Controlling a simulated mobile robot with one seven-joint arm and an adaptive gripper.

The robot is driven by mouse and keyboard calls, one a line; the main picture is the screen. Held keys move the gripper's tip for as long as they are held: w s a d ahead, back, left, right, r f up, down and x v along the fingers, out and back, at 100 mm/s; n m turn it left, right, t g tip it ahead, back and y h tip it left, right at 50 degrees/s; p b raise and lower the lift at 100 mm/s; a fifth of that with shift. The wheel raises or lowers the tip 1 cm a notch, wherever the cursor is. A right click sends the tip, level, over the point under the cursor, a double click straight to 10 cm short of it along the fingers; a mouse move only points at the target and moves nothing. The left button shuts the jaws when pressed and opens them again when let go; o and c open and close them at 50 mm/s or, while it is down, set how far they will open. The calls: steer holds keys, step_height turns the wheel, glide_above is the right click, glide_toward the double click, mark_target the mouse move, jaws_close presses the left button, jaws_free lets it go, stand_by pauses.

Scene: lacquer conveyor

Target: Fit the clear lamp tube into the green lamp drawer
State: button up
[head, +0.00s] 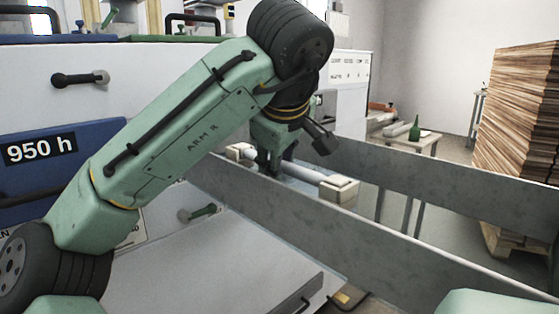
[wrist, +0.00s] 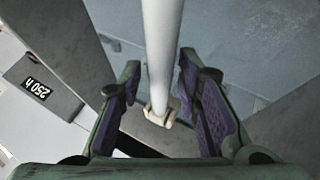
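A whitish lamp tube (head: 303,173) with cream end blocks lies across the space between two grey rails in the head view. Its near end block (head: 339,190) is by the front rail. My gripper (head: 275,160) points down over the tube, nearer its far end. In the wrist view the tube (wrist: 161,45) runs between my open fingers (wrist: 163,105), with gaps on both sides, and one cream end block (wrist: 160,115) shows. A blue drawer front (head: 75,160) marked "950 h" is at the left. I cannot make out a green drawer front; green edges (head: 172,39) show on the cabinet top.
The long grey front rail (head: 400,245) and back rail (head: 430,175) flank the tube. A grey part marked "250 h" (wrist: 55,75) shows in the wrist view.

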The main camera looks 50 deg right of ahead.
steer(key=shift+o, duration=0.7)
steer(key=v, duration=0.7)
steer(key=shift+r, duration=0.2)
steer(key=shift+s+a, duration=0.1)
steer(key=shift+s, duration=0.1)
